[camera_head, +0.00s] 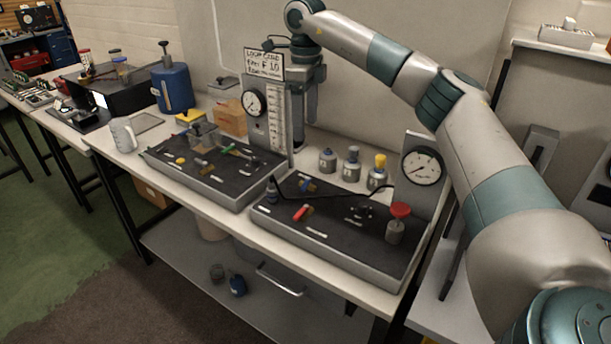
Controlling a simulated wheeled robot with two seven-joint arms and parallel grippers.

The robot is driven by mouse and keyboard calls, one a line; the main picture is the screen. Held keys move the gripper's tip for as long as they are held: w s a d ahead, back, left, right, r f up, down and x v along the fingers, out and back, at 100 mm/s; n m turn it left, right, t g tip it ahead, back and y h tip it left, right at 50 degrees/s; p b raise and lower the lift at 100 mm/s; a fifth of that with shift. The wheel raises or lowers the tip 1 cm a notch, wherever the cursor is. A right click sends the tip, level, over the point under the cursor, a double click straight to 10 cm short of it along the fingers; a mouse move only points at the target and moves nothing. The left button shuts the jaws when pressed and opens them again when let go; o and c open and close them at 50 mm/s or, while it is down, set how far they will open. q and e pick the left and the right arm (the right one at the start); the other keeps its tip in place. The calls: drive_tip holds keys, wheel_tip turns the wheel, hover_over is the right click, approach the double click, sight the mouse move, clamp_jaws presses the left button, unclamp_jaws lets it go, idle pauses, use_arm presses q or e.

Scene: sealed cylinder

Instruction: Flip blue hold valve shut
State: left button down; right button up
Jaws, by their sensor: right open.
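A small blue valve handle (307,186), which looks like the hold valve, lies near the back left of the right-hand black panel (335,228). A red handle (301,212) is in front of it. The blue handle is too small to tell its exact position. My right arm reaches in from the right and bends down at the back. My right gripper (304,112) is open, behind and above the panels, beside the tall scale. It is well apart from the blue handle, and its fingers are partly hidden. My left gripper is out of view.
A red knob (400,209) and a round gauge (423,166) stand at the right panel's right side. Several small bottles (352,164) stand behind it. The left panel (205,165) has green and yellow handles. A blue canister (172,88) and a mug (123,135) are farther left.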

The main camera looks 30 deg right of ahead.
drive_tip(key=p, duration=0.2)
approach(305, 183)
wheel_tip(305, 183, down, 6)
drive_tip(key=p, duration=0.2)
drive_tip(key=shift+d+r+p, duration=0.1)
drive_tip(key=shift+p, duration=0.2)
drive_tip(key=shift+f, duration=0.9)
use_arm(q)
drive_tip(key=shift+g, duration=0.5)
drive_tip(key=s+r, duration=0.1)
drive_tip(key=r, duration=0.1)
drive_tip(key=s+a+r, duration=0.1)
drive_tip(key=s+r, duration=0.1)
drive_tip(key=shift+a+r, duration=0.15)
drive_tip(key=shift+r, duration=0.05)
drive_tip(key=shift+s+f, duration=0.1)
use_arm(e)
drive_tip(key=c, duration=1)
